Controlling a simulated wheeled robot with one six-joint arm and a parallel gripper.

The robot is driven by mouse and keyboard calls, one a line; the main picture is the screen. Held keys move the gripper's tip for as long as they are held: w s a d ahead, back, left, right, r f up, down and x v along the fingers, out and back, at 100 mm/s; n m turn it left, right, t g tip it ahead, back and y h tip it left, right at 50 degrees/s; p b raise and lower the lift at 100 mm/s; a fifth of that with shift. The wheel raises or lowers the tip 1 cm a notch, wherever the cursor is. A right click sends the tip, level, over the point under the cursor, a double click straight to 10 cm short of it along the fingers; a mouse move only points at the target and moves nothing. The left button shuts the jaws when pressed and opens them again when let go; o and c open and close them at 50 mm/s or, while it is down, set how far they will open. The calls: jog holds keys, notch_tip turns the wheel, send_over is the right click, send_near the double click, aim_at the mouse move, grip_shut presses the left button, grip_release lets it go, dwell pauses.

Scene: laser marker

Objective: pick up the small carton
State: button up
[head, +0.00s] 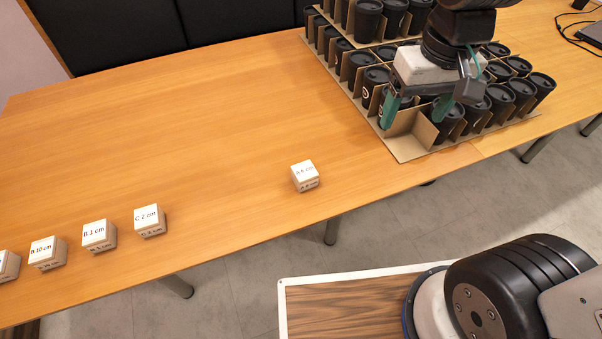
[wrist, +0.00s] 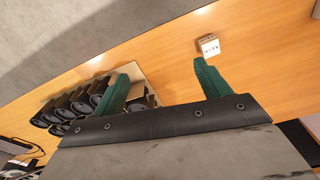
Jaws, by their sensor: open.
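A small carton (head: 305,176), a pale cube with a white top label reading "A 6 cm", stands alone on the wooden table near its front edge. It also shows in the wrist view (wrist: 208,46), just beyond the tip of the right-hand finger and apart from it. My gripper (head: 415,108) is open and empty, with green fingers, over the front left corner of the cup tray, up and to the right of the carton. Its spread fingers also show in the wrist view (wrist: 161,68).
A cardboard divider tray (head: 405,149) holds several black cups (head: 520,92). More labelled cubes stand at the left: "C 2 cm" (head: 150,221), "B 1 cm" (head: 99,236), "B 10 cm" (head: 47,253) and one cut off by the edge. The table middle is clear.

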jog(key=w+a+f+n, duration=0.1)
jog(key=w+a+f, duration=0.4)
jog(key=n, duration=0.2)
send_over(305, 170)
jog(key=shift+g, duration=0.4)
notch_tip(305, 170, down, 15)
jog(key=shift+s+a+f, duration=0.1)
jog(key=shift+s+f, duration=0.05)
jog(key=f, duration=0.7)
jog(key=shift+w+f, duration=0.2)
jog(key=c, duration=1.1)
